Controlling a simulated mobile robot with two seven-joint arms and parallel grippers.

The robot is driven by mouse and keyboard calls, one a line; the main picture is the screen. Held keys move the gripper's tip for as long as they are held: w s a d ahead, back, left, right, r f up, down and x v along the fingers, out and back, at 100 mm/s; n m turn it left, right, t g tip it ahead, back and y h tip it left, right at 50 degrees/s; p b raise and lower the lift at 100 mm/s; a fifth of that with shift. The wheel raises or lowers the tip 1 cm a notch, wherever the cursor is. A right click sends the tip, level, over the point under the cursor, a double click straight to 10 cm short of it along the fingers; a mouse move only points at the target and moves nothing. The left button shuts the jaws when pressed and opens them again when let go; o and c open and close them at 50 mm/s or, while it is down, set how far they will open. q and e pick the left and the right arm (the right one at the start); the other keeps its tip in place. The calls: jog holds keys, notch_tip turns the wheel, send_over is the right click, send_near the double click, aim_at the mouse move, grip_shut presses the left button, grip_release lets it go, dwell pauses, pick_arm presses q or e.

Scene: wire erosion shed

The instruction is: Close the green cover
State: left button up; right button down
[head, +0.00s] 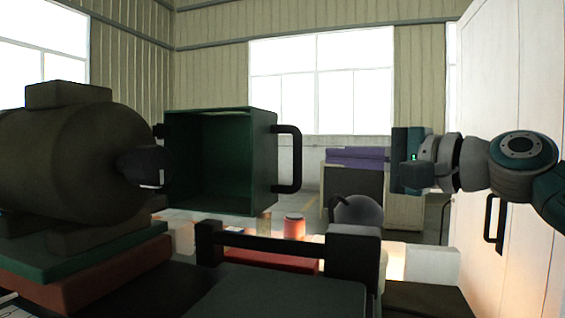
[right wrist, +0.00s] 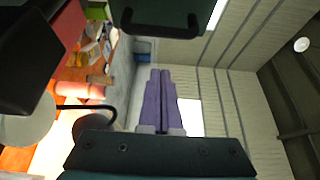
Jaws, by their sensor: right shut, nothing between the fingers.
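The green cover (head: 262,190) stands open left of centre in the head view, its hollow dark green inside facing me. Its black bar handle (head: 296,160) sticks out from its right side. My right gripper (head: 328,157) comes in from the right with its purple fingers shut and empty, pointing left. The fingertips are apart from the handle, to its right. In the right wrist view, my purple fingers (right wrist: 160,73) lie together and point up toward the dark green cover (right wrist: 165,12) and its black handle at the top. My left gripper does not show.
A dark cylindrical machine (head: 75,160) stands left of the cover. A dark bar (head: 268,245) crosses the foreground on two posts. A red can (head: 294,226) stands below the cover. A white cabinet (head: 520,90) is at the right.

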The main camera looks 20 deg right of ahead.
jog(key=x, duration=0.6)
jog(key=shift+s+a+p, duration=0.3)
jog(key=shift+s+p, duration=0.1)
jog(key=shift+s, duration=0.2)
jog(key=shift+s+a+p, duration=0.3)
jog(key=shift+s+p, duration=0.15)
jog(key=shift+s, duration=0.15)
jog(key=shift+s+a+p, duration=0.3)
jog(key=shift+s+p, duration=0.1)
jog(key=shift+s, duration=0.2)
